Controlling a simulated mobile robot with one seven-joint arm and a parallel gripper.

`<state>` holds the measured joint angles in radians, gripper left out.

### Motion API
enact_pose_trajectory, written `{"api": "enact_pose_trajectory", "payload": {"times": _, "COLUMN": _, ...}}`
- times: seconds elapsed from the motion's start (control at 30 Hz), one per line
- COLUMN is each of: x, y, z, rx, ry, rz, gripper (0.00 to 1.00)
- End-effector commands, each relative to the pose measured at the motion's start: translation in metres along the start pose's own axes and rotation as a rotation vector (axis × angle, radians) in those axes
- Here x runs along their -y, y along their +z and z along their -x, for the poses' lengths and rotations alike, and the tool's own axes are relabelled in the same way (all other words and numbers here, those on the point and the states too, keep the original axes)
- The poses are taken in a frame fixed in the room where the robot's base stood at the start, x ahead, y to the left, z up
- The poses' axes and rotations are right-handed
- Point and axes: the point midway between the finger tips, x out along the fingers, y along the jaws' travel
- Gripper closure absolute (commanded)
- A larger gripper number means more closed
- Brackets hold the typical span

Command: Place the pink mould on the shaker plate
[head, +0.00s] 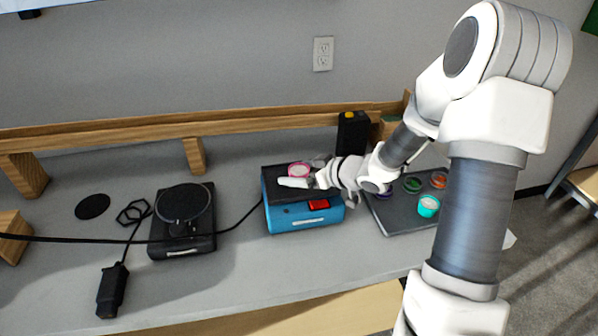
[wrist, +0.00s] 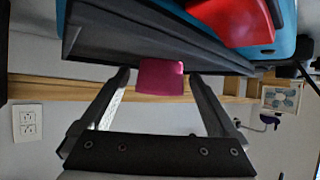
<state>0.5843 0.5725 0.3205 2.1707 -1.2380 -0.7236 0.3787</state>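The pink mould (head: 298,170) sits on the dark top plate (head: 272,187) of the blue shaker (head: 290,217). In the wrist view, which looks upside down, the pink mould (wrist: 160,78) stands against the dark plate (wrist: 120,38). My gripper (head: 306,173) is low over the shaker's top, close around the mould. In the wrist view my gripper (wrist: 159,76) has its two fingers apart, one on each side of the mould, with a narrow gap showing on both sides. The shaker's red switch (head: 318,204) is on its front.
A dark tray (head: 400,222) with several coloured cups, one teal (head: 428,206), lies right of the shaker. A black turntable device (head: 183,220) and a cable stand to the left. A wooden rail (head: 100,135) runs behind.

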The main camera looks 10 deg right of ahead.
Motion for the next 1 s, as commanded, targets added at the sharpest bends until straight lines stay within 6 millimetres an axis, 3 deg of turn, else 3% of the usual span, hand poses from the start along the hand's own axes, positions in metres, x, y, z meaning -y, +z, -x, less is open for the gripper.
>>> {"api": "enact_pose_trajectory", "payload": {"times": 0.27, "x": -0.001, "y": -0.004, "z": 0.006, "rx": 0.000, "ry": 0.002, "rz": 0.000, "gripper": 0.05}}
{"api": "enact_pose_trajectory", "payload": {"times": 0.7, "x": -0.001, "y": -0.006, "z": 0.093, "rx": 0.001, "ry": 0.004, "rz": 0.000, "gripper": 0.05}}
{"api": "enact_pose_trajectory", "payload": {"times": 1.0, "x": 0.000, "y": -0.003, "z": 0.121, "rx": 0.000, "ry": 0.000, "rz": 0.000, "gripper": 0.05}}
